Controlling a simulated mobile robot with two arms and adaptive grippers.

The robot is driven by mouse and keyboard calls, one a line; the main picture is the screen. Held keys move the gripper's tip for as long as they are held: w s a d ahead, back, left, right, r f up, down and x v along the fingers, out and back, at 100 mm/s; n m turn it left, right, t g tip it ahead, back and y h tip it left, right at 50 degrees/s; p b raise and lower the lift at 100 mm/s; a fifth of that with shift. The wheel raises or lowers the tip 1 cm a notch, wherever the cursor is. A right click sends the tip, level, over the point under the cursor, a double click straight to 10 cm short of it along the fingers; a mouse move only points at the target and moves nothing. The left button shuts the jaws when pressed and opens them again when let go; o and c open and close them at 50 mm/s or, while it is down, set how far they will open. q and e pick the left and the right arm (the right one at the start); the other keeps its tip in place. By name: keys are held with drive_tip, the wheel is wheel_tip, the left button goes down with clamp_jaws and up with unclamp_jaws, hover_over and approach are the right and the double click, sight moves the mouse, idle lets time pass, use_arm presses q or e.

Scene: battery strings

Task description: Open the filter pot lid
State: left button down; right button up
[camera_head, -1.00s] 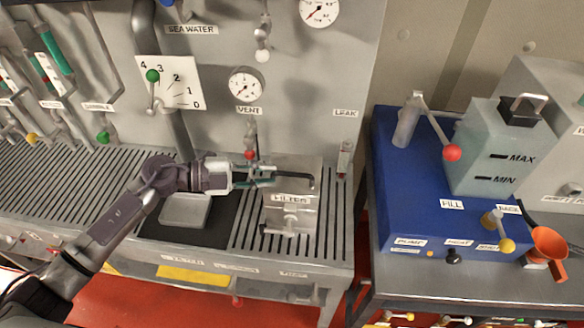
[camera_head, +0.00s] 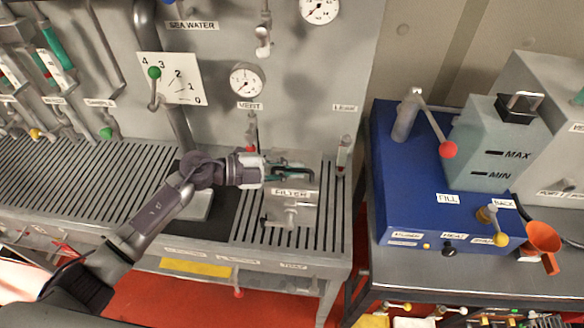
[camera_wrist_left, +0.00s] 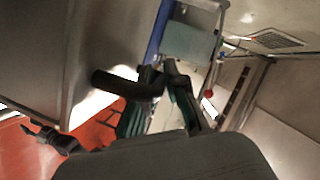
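The filter pot (camera_head: 304,215) is a grey metal box with a FILTER label on the bench, right of the dark mat. Its lid (camera_head: 304,160) appears to lie flat, partly hidden by my gripper. My left gripper (camera_head: 300,172) comes in from the left above the pot, its fingers apart, close to the dark lid handle at the right. In the left wrist view the dark bent handle (camera_wrist_left: 125,84) crosses by the left finger, its end between the two fingers of my left gripper (camera_wrist_left: 163,72). Firm contact cannot be told. My right gripper is not seen.
A gauge (camera_head: 247,79) and the VENT valve are on the panel behind the pot. A blue unit (camera_head: 415,205) with a red-knobbed lever stands to the right across a gap. The slatted bench top (camera_head: 90,180) at left is clear.

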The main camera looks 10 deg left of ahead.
sight(296, 156)
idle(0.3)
use_arm(q)
drive_tip(key=shift+w+r+p, duration=0.85)
drive_tip(key=shift+w+r, duration=0.05)
drive_tip(key=shift+r, duration=0.15)
drive_tip(key=shift+w+r+p, duration=0.3)
drive_tip(key=shift+w+r, duration=0.2)
drive_tip(key=shift+w, duration=0.25)
drive_tip(key=shift+w+r+p, duration=0.25)
drive_tip(key=shift+w+r, duration=0.05)
drive_tip(key=shift+w, duration=0.4)
drive_tip(key=shift+w+r+p, duration=0.2)
drive_tip(key=shift+w+r, duration=0.1)
drive_tip(key=shift+w, duration=0.35)
drive_tip(key=shift+w+n+p, duration=0.45)
drive_tip(key=shift+w+n, duration=0.05)
drive_tip(key=shift+w, duration=0.15)
drive_tip(key=shift+g, duration=0.3)
